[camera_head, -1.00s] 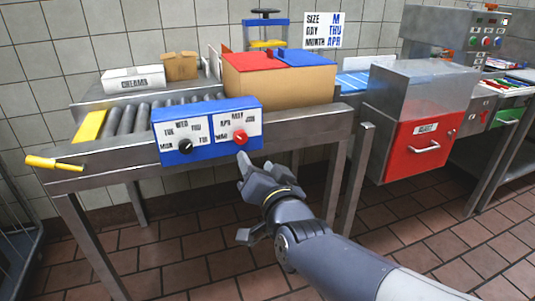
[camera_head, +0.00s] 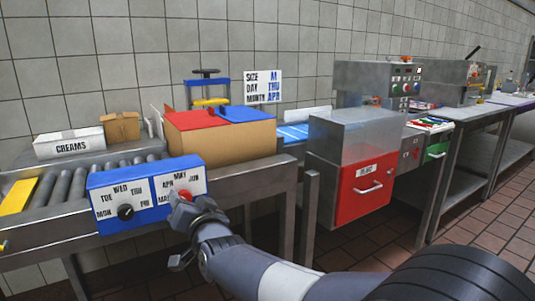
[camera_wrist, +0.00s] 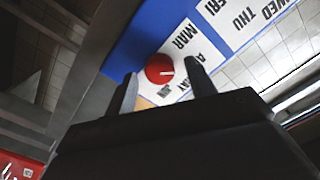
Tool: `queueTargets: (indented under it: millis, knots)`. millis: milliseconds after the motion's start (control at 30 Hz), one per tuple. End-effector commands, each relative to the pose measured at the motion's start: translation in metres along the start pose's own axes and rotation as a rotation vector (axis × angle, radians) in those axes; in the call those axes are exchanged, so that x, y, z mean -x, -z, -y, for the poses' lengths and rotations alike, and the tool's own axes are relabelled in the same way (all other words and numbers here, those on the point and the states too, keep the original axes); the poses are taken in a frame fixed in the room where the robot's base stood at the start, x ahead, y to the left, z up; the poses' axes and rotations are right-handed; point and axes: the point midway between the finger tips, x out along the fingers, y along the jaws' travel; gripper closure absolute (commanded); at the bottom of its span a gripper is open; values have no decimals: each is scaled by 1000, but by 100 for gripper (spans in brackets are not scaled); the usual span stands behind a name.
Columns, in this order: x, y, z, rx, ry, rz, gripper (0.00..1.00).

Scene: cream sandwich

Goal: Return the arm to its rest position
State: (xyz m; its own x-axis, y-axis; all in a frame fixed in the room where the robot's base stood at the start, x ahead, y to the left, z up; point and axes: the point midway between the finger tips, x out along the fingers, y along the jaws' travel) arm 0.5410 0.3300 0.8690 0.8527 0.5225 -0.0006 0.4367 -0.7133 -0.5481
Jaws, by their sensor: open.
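My gripper (camera_head: 177,231) is open and empty in front of the blue dial panel (camera_head: 97,184). Its upper finger is close to the red knob (camera_head: 187,196) and partly hides it in the head view. In the wrist view the two open fingertips (camera_wrist: 160,72) show on either side of the red knob (camera_wrist: 159,68), with the panel's month labels upside down; I cannot tell whether they touch it. The arm reaches in from the lower right, bent, with a large dark joint in the near corner.
A black knob (camera_head: 125,211) sits left on the panel. Behind are a roller conveyor (camera_head: 62,185), a creams box (camera_head: 70,143) and a large carton (camera_head: 215,150). A red-fronted machine (camera_head: 362,187) stands to the right. Some tiled floor (camera_head: 460,228) is clear at right.

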Motion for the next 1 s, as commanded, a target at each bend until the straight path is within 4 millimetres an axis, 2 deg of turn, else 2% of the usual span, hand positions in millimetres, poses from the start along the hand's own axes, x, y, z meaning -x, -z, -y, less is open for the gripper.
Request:
queueTargets:
  millis: [300, 467, 1000]
  knots:
    - [1, 0, 0, 1, 1, 0, 48]
    - [11, 1, 1, -9, 1, 0, 48]
    - [102, 2, 2, -10, 2, -1, 48]
